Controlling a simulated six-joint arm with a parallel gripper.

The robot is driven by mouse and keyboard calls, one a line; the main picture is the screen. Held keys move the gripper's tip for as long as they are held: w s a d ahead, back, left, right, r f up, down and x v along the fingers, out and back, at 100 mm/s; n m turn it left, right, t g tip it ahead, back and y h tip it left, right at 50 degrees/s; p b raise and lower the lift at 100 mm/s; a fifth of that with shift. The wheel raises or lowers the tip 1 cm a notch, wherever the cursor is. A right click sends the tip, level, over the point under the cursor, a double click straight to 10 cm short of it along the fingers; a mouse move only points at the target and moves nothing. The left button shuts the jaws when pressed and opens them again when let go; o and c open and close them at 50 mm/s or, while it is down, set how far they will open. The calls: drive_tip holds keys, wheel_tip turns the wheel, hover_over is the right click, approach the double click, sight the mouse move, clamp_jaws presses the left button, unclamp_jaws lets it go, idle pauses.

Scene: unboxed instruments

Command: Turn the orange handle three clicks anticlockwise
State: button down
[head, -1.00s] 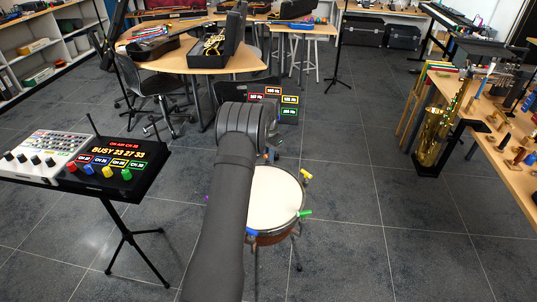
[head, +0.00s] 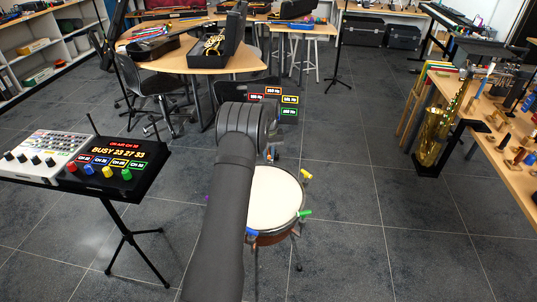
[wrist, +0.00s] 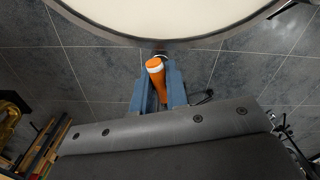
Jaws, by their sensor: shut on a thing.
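The orange handle (wrist: 155,68) shows in the wrist view, at the rim of the drum (wrist: 160,42). It has a pale band near its top end. My gripper (wrist: 159,82) has its two blue fingers on either side of the handle and is shut on it. In the head view the drum (head: 275,200) stands on the floor with a white skin, and my arm covers its left part. The orange handle is hidden behind my arm there.
Other coloured handles sit around the drum rim: yellow (head: 306,174), green (head: 305,213) and blue (head: 252,232). A display panel (head: 288,98) with lit readouts stands behind the drum. A console (head: 110,165) on a stand is at the left, and a saxophone (head: 436,135) at the right.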

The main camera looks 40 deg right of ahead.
sight(269, 152)
drive_tip(key=shift+n, duration=0.4)
drive_tip(key=c, duration=1.4)
unclamp_jaws()
wheel_tip(269, 152, up, 18)
drive_tip(key=shift+f, duration=0.25)
drive_tip(key=shift+c, duration=0.2)
